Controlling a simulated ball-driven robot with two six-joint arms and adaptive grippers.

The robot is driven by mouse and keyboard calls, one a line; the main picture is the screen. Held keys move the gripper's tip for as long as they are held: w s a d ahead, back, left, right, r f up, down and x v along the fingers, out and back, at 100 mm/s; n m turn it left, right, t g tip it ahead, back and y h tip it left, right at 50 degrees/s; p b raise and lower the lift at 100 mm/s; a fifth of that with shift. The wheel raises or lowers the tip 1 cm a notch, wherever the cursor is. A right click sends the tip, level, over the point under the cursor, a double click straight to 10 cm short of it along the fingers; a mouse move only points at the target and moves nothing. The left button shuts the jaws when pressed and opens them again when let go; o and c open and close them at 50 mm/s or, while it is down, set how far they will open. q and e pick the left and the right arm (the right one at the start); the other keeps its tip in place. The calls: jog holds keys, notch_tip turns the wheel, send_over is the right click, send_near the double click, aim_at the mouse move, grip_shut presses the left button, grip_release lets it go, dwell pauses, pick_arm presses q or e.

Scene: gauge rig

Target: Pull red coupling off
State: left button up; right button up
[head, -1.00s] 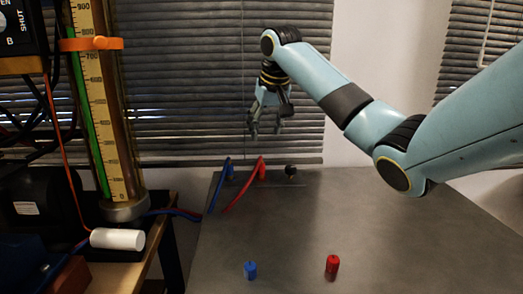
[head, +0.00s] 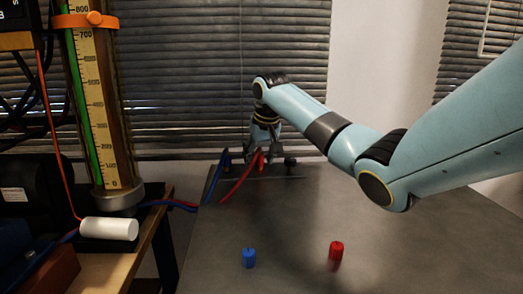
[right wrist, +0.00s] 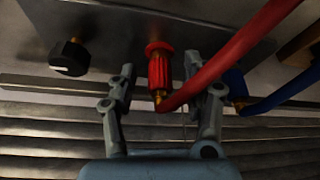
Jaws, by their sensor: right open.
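The red coupling (right wrist: 160,72) sits on the grey plate with the red hose (right wrist: 232,55) running from its end; in the head view the red hose (head: 238,182) rises to it at the back of the table. My right gripper (right wrist: 163,92) is open, with one finger on each side of the coupling and a visible gap on the left. The right finger is close to the hose and partly behind it; I cannot tell if they touch. In the head view my right gripper (head: 263,155) is over the rig, partly hiding the coupling. My left gripper is not in view.
A blue hose (right wrist: 282,97) is right of the red one, and a black knob (right wrist: 70,57) is to the left. A blue cap (head: 249,258) and a red cap (head: 336,250) stand on the table's front. A gauge tube (head: 98,110) stands at left.

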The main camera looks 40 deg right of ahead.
jog(key=shift+w+f, duration=0.1)
jog(key=shift+f, duration=0.2)
grip_shut()
dwell(0.5)
